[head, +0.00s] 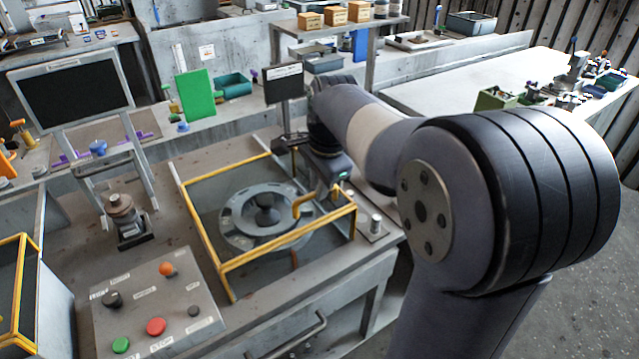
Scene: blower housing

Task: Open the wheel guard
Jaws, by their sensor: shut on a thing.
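The wheel guard (203,222) is a yellow-framed cover with see-through panels on the bench. It stands around and over a grey round wheel (240,226) with a dark hub. An orange-yellow curved handle (303,203) shows at the guard's right side. My gripper (328,194) reaches down at that side, close against the handle and the right end of the front rail. It is shut on the handle; its fingertips are small and partly hidden by the gripper body. How far the guard is tilted is hard to tell.
A control panel (150,315) with red, green and black controls stands in front left. A dark sign (284,84) stands behind the guard. A small motor-like part (122,215) sits left. A metal post (375,224) stands right. My arm covers the right side.

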